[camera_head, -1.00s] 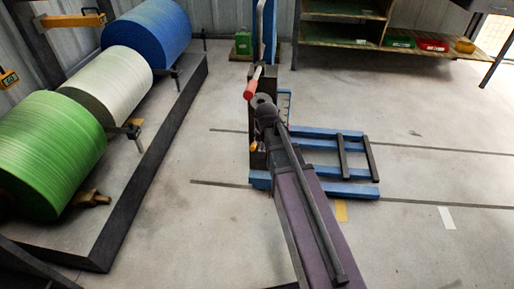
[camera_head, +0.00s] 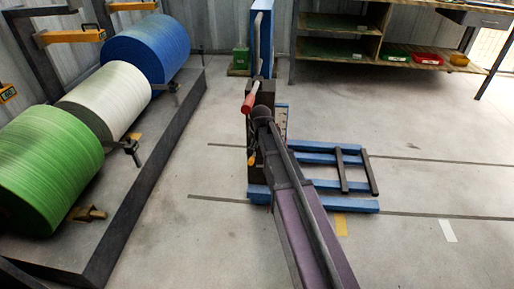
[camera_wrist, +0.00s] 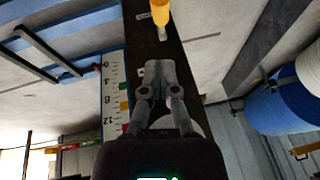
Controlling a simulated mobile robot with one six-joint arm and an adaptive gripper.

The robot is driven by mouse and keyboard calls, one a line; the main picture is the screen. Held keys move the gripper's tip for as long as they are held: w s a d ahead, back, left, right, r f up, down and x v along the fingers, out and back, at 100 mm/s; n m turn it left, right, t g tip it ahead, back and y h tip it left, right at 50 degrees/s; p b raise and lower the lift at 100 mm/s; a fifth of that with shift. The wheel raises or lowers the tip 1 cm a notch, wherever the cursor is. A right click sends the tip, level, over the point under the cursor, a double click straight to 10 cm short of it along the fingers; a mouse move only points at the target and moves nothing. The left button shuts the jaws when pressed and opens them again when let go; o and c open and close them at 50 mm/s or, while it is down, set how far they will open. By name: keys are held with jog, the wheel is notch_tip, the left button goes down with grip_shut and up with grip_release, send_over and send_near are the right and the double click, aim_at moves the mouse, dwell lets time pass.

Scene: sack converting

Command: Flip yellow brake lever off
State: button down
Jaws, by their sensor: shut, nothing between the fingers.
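The yellow brake lever (camera_wrist: 160,12) shows at the top of the wrist view, on a dark upright post (camera_wrist: 150,45). In the head view the lever is a small yellow-orange piece (camera_head: 251,160) low on the lifter's column, just left of my arm. My gripper (camera_wrist: 156,68) is shut and empty. Its fingertips point at the dark post, with the lever beyond them in the wrist view and a visible gap between. In the head view my arm hides the fingers.
A red-gripped handle (camera_head: 249,103) rises beside the column. A numbered scale (camera_wrist: 115,92) runs along the post. Blue forks (camera_head: 335,200) lie low at the right. Floor at the right is open.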

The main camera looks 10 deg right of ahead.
aim_at(253, 160)
jog(key=shift+b+x, duration=4.4)
jog(key=shift+x, duration=0.45)
jog(key=shift+f, duration=0.1)
jog(key=shift+s+a+f+b, duration=0.25)
jog(key=shift+s+f+b, duration=0.35)
jog(key=shift+f+b, duration=0.2)
notch_tip(253, 160, down, 9)
jog(key=s+b, duration=0.1)
jog(key=b, duration=0.8)
jog(key=shift+s+a+f+b, duration=0.2)
jog(key=shift+s+a+b, duration=0.05)
jog(key=shift+s+b, duration=0.05)
jog(key=shift+s, duration=0.1)
